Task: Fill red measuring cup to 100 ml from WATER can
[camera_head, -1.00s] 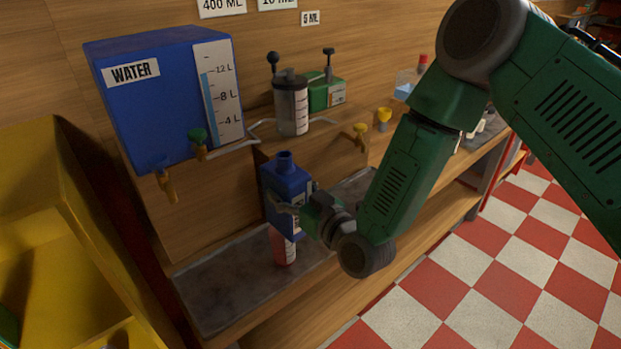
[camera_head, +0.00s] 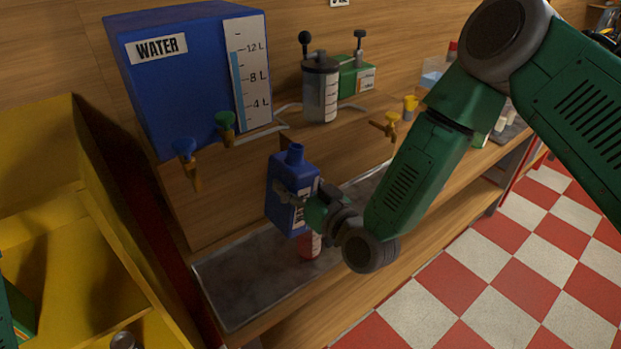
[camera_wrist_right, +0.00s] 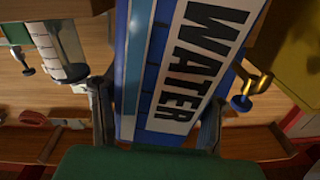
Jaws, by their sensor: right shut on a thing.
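My right gripper (camera_head: 300,198) is shut on the blue WATER can (camera_head: 283,212), holding it roughly upright above the metal tray in the head view. The can's spout points up. The can's WATER label (camera_wrist_right: 200,70) fills the middle of the right wrist view, between the two fingers. The red measuring cup (camera_head: 309,246) stands on the tray, below and partly behind the can. The can and gripper hide its top, so I cannot see its contents. My left gripper is not in view.
The metal tray (camera_head: 235,290) is clear at its front left. A large blue WATER tank (camera_head: 180,100) with blue and green taps stands above. A clear graduated vessel (camera_head: 321,92) and a yellow tap (camera_head: 390,122) are further right. A yellow shelf (camera_head: 75,235) stands left.

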